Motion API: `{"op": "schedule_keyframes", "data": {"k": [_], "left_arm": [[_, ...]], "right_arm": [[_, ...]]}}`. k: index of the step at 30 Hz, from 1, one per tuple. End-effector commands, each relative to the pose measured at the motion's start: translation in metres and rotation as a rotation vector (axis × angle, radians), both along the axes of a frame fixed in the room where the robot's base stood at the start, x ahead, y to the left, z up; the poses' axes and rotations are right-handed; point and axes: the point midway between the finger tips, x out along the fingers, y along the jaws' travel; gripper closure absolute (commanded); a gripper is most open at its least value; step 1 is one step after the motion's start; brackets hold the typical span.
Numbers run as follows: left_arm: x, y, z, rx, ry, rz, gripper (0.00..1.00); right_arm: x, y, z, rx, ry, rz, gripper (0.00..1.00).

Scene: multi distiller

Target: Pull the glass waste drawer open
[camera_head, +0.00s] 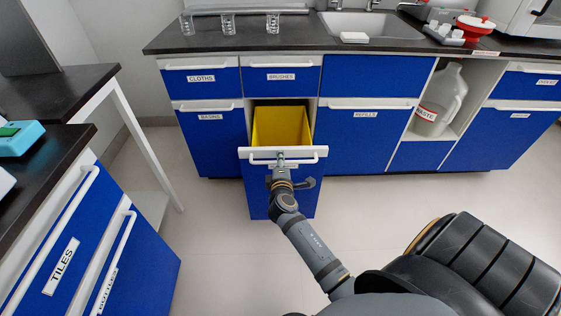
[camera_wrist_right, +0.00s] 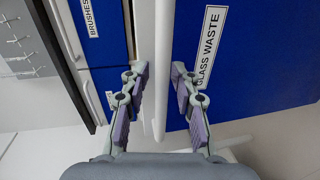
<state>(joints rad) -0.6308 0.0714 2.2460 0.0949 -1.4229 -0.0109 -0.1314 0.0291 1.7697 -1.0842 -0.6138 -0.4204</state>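The glass waste drawer (camera_head: 256,190) stands pulled out from the far counter, with a yellow bin (camera_head: 280,125) showing inside. Its white bar handle (camera_head: 308,160) runs across the front. My right gripper (camera_head: 280,160) is at the middle of this handle. In the right wrist view the two fingers of my right gripper (camera_wrist_right: 157,75) are spread apart, with the handle (camera_wrist_right: 160,60) between them and visible gaps on both sides. The GLASS WASTE label (camera_wrist_right: 211,45) shows beside the right finger. My left gripper is not in view.
The BRUSHES drawer (camera_head: 294,84) above is shut, as are the BASINS (camera_head: 210,140) and REFILLS (camera_head: 365,140) fronts beside it. A side bench with the TILES front (camera_head: 75,250) stands at the left. The floor (camera_head: 215,245) in front is clear.

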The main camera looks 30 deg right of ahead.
Motion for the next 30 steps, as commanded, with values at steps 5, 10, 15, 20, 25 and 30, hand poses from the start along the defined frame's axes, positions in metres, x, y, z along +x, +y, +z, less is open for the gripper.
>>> {"op": "schedule_keyframes", "data": {"k": [5, 10, 15, 20, 25, 30], "left_arm": [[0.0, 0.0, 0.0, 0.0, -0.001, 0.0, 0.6], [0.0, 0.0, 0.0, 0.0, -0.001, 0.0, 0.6], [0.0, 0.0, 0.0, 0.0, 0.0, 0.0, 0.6], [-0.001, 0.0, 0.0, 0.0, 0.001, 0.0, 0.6], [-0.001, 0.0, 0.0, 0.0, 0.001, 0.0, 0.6], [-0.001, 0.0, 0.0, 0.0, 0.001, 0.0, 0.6]], "right_arm": [[0.0, 0.0, -0.001, 0.001, 0.001, 0.0, 0.67], [-0.004, 0.003, -0.001, 0.002, 0.002, 0.0, 0.67], [-0.029, 0.018, 0.004, 0.005, 0.003, -0.001, 0.67], [-0.053, 0.032, 0.01, 0.005, 0.003, -0.002, 0.67], [-0.063, 0.038, 0.014, 0.001, 0.001, 0.0, 0.67], [-0.063, 0.038, 0.015, 0.0, 0.0, 0.0, 0.67]]}}
